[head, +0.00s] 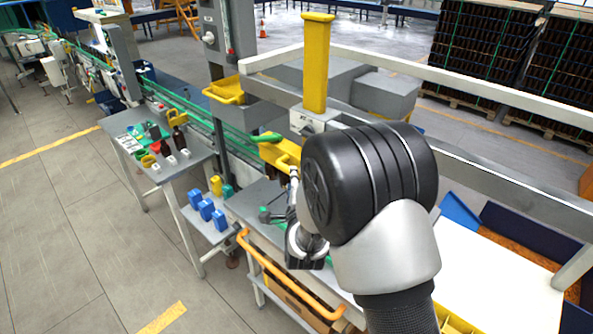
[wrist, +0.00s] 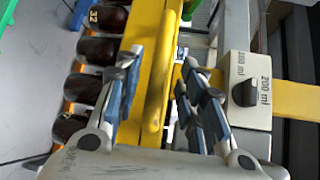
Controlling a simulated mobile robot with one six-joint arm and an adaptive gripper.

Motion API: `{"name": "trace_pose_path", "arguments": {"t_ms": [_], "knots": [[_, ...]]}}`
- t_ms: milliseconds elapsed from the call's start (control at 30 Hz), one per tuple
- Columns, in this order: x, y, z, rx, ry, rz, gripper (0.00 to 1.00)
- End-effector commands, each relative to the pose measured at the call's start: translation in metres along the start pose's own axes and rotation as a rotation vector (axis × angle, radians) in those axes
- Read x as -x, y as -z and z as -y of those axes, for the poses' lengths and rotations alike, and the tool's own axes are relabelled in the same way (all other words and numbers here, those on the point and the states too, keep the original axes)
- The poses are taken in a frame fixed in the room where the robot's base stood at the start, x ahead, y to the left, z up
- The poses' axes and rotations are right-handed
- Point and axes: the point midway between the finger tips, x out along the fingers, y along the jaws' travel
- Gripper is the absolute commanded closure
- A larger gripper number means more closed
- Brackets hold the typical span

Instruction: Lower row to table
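A row of amber bottles (wrist: 88,88) shows at the left of the wrist view, seen from above, with orange parts between them. A long yellow bar (wrist: 158,70) runs beside the row. My gripper (wrist: 165,75) is open, with one blue-padded finger on each side of the bar; I cannot tell whether the pads touch it. In the head view, the yellow part (head: 276,152) sits just beyond my gripper (head: 292,180), and my arm hides much of this area. The grey table (head: 252,205) lies below my gripper.
A control box (wrist: 245,90) with a black knob, marked 100 ml and 200 ml, is close to the right finger. A side table (head: 190,160) holds small bottles and coloured items. Blue blocks (head: 206,210) stand on a lower shelf.

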Motion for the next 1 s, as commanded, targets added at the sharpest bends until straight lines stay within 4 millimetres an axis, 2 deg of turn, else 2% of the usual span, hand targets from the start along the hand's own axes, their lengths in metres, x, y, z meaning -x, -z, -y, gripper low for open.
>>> {"name": "trace_pose_path", "arguments": {"t_ms": [100, 267, 633, 1000], "knots": [[-0.021, 0.000, 0.001, 0.000, 0.000, 0.000, 0.64], [-0.037, 0.000, 0.001, 0.000, 0.000, 0.001, 0.64], [-0.043, 0.000, 0.000, 0.000, 0.000, 0.001, 0.64], [-0.043, 0.000, 0.000, 0.000, 0.000, 0.001, 0.88]]}}
